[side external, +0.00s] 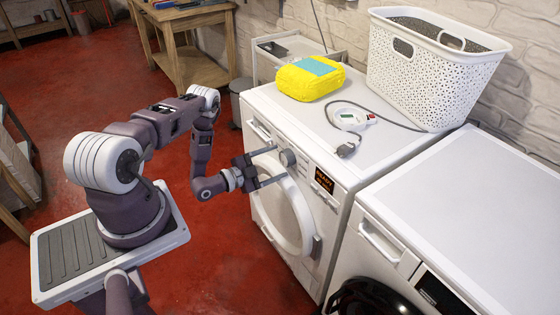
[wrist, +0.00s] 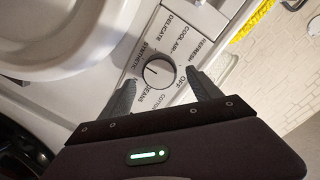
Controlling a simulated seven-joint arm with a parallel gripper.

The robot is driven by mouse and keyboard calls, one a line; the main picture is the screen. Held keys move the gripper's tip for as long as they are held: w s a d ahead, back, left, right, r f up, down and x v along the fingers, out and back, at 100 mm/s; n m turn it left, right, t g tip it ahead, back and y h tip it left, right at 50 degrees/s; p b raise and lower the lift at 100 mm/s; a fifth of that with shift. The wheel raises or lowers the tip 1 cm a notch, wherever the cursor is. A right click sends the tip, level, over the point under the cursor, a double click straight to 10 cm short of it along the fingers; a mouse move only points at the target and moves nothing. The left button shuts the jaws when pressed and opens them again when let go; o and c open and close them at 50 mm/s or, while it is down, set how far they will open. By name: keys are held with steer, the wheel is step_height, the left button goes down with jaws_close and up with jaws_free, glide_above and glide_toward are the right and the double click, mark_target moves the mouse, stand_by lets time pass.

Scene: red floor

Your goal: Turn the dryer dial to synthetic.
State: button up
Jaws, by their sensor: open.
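The dryer (side external: 300,128) is the white front-loading machine with a round door. Its round grey dial (side external: 288,157) sits on the upper front panel. In the wrist view the dial (wrist: 159,73) is ringed by the labels refresh, cool air, delicate, synthetic, jeans, cotton and off. A dark line shows on the dial face; I cannot tell for sure which label it points at. My gripper (side external: 277,165) is open in front of the dial. In the wrist view its fingertips (wrist: 160,77) lie on either side of the dial, with gaps visible; nothing is held.
A lit display (side external: 325,181) is right of the dial, and the round door (side external: 283,215) is below. A yellow package (side external: 309,80), a white device with a cable (side external: 349,117) and a white basket (side external: 425,75) stand on top. Another white machine (side external: 460,215) is at right.

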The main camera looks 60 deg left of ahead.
steer(key=s, duration=0.5)
steer(key=w+r+h, duration=0.1)
steer(key=w+r, duration=0.2)
steer(key=w+a+r+g+h, duration=0.1)
steer(key=w+r, duration=0.2)
steer(key=w+r+g+h, duration=0.1)
steer(key=w+r+h, duration=0.1)
steer(key=r, duration=0.1)
steer(key=shift+w+a+r, duration=0.35)
steer(key=shift+w+a, duration=0.05)
steer(key=w+a+r+n+g+y, duration=0.15)
steer(key=w+r+y, duration=0.35)
steer(key=r, duration=0.6)
steer(key=s+d+r+n+g+y, duration=0.1)
steer(key=s+d+r+n, duration=0.15)
steer(key=r, duration=0.55)
steer(key=s+d+r+n+g+y, duration=0.2)
steer(key=d+r, duration=0.2)
steer(key=r, duration=0.4)
steer(key=s+d+n+g+h, duration=0.1)
steer(key=s+d, duration=0.5)
steer(key=s, duration=0.4)
steer(key=s+d+n+g+h, duration=0.1)
steer(key=s+d+g, duration=0.1)
steer(key=s+d, duration=0.4)
steer(key=s+d+n+g+h, duration=0.1)
steer(key=s+d, duration=0.5)
steer(key=s, duration=0.8)
steer(key=shift+r+g+h, duration=0.45)
steer(key=shift+h, duration=0.05)
